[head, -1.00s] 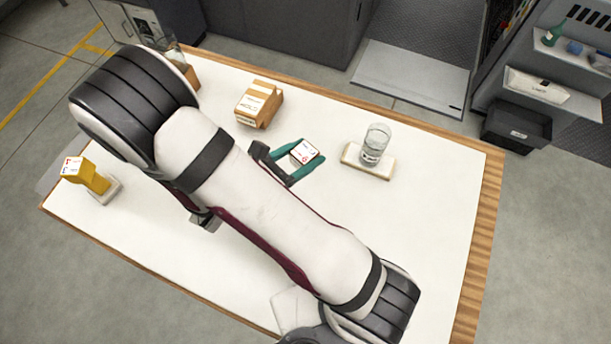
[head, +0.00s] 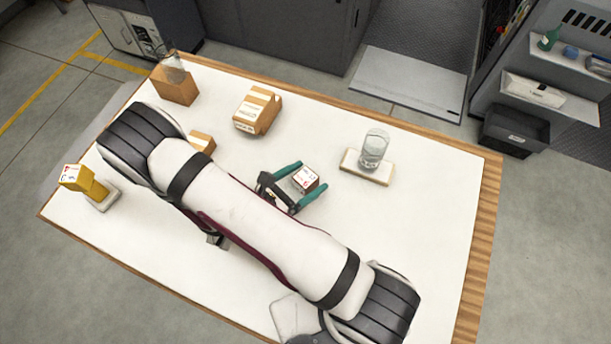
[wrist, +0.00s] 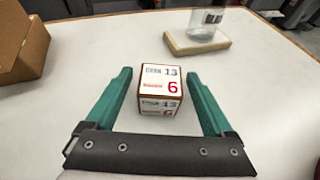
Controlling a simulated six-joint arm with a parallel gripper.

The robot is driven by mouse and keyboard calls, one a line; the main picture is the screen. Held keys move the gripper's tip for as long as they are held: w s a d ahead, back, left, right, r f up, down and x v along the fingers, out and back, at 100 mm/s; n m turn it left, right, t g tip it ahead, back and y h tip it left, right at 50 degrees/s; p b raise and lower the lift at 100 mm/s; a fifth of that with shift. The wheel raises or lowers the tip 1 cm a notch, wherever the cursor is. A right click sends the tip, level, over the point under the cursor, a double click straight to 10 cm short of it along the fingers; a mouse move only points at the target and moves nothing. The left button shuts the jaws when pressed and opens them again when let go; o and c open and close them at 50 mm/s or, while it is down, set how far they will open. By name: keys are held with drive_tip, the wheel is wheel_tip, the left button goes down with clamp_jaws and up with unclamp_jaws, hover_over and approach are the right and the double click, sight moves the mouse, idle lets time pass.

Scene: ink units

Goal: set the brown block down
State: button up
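The brown block (head: 306,179), with white labelled faces, is on the white table between my gripper's two teal fingers. In the wrist view the block (wrist: 160,89) shows the numbers 13 and 6 on its label. My gripper (head: 306,176) is open around it, and in the wrist view (wrist: 160,88) there is a gap between the block and each finger. The block looks upright and appears to rest on the table. Its underside is hidden.
A glass (head: 374,149) stands on a pale pad (head: 351,160) to the right. A cardboard box (head: 257,110) is behind, with more boxes (head: 174,86) (head: 201,142) at left. A yellow block (head: 83,181) stands on a light base at far left. The table's right part is clear.

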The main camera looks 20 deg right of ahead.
drive_tip(key=shift+r, duration=0.15)
drive_tip(key=v, duration=1.1)
drive_tip(key=shift+s+a+r, duration=0.1)
drive_tip(key=shift+s+a, duration=0.05)
drive_tip(key=shift+a, duration=0.15)
drive_tip(key=s+d+r+m+g+y, duration=0.3)
drive_tip(key=s+d+r+m+g, duration=0.15)
drive_tip(key=r+m+g, duration=0.5)
drive_tip(key=s+r+m+t+y, duration=0.2)
drive_tip(key=m+y, duration=0.3)
drive_tip(key=m, duration=0.4)
drive_tip(key=s+a+r+m+t+y, duration=0.1)
drive_tip(key=s+r+m+t+y, duration=0.1)
drive_tip(key=s+r+m+y, duration=0.3)
drive_tip(key=m+y, duration=0.1)
drive_tip(key=m, duration=0.3)
drive_tip(key=shift+s+a+m, duration=0.25)
drive_tip(key=shift+s+m, duration=0.05)
drive_tip(key=shift+m, duration=0.05)
